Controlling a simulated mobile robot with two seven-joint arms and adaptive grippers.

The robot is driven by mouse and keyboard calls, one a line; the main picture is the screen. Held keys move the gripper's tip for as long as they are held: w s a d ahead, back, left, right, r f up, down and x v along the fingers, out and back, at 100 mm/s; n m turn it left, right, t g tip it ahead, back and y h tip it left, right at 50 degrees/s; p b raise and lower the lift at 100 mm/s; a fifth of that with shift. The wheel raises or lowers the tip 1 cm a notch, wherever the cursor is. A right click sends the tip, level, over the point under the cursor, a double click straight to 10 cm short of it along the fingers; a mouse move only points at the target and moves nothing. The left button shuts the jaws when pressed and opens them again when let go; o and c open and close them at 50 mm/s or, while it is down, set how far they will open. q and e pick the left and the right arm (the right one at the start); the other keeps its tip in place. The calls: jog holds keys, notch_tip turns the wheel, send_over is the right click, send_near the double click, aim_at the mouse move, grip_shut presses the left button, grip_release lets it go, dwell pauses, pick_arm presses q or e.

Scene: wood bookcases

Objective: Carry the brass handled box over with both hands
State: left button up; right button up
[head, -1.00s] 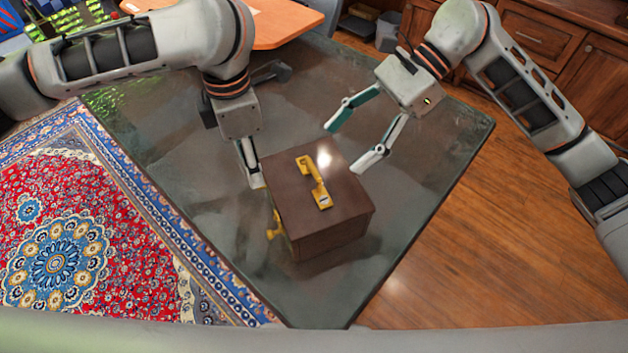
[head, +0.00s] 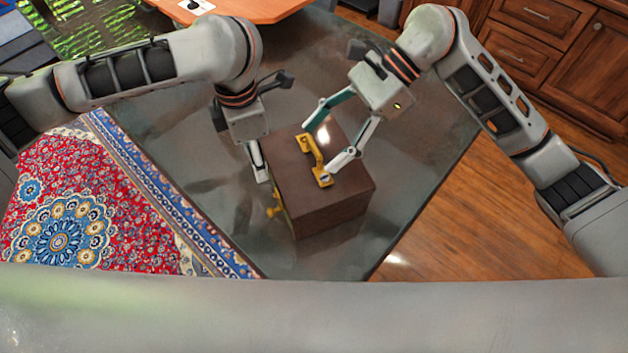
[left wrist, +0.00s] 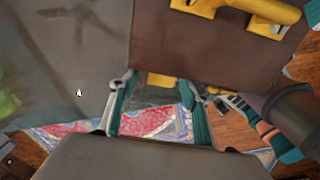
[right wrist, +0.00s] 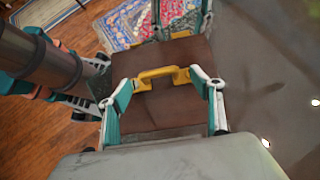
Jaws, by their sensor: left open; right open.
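The brown box (head: 335,202) with a yellow brass handle (head: 315,162) on its lid stands upright on the dark table. A second yellow fitting shows on its left side (head: 276,211). My right gripper (head: 329,146) is open above the lid, and in the right wrist view the handle (right wrist: 162,76) lies between its fingers (right wrist: 164,92). My left gripper (left wrist: 157,85) is open at the box's left side. In the left wrist view a yellow piece (left wrist: 162,80) shows near its fingertips at the box's edge. I cannot tell whether either touches.
The dark stone-like table (head: 230,190) has free room around the box. An orange wooden top (head: 235,8) lies beyond it. A patterned rug (head: 80,210) covers the floor on the left. Wooden drawers (head: 515,60) stand at the back right.

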pick_arm(q)
jog(key=shift+f, duration=0.55)
pick_arm(e)
jog(key=shift+s+a+f, duration=0.2)
jog(key=shift+a+f, duration=0.15)
jog(key=shift+a, duration=0.05)
